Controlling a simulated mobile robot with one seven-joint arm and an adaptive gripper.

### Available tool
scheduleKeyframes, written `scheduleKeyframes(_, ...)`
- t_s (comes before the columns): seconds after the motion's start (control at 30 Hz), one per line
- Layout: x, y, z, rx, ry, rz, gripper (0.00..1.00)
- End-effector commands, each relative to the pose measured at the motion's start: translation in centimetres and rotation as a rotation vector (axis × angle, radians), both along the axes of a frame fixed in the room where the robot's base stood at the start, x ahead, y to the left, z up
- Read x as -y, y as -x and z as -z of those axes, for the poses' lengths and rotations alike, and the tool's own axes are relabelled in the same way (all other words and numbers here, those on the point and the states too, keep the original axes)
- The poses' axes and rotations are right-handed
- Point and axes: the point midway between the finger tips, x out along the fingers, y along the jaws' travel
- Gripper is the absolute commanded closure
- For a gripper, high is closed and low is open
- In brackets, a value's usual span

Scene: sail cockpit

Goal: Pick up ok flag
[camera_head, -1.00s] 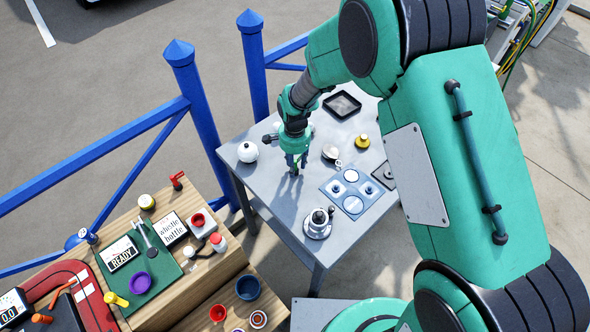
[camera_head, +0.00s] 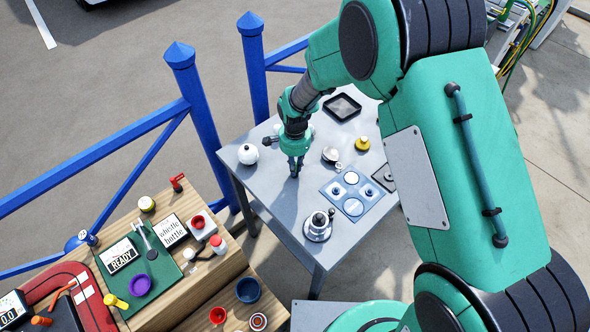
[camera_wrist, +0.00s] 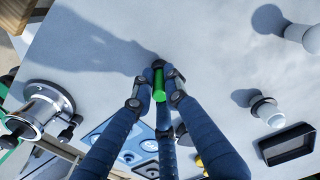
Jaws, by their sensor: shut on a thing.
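My gripper (camera_head: 295,168) reaches down to the grey table, left of the blue pad. In the wrist view its blue fingers (camera_wrist: 158,92) are closed around a slim green piece with a dark end, which I take to be the ok flag (camera_wrist: 158,80). The fingertips press on its sides. The flag's lower part is hidden, and I cannot tell whether it touches the table. In the head view the fingers hide it.
On the grey table (camera_head: 270,190) stand a white ball-shaped thing (camera_head: 248,154), a silver winch-like part (camera_head: 318,226), a yellow knob (camera_head: 362,143), a black tray (camera_head: 342,106) and a blue pad with discs (camera_head: 353,207). Blue railing (camera_head: 190,90) runs behind at left.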

Motion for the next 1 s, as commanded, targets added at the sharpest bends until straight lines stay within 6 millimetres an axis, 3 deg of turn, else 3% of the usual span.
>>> scheduleKeyframes(0.27,0.0,0.0,-1.2,0.001,0.0,0.0,1.0)
scheduleKeyframes(0.7,0.0,-0.1,-7.6,0.002,-0.001,0.0,1.0)
scheduleKeyframes(1.0,0.0,0.0,-9.9,0.0,0.0,0.0,1.0)
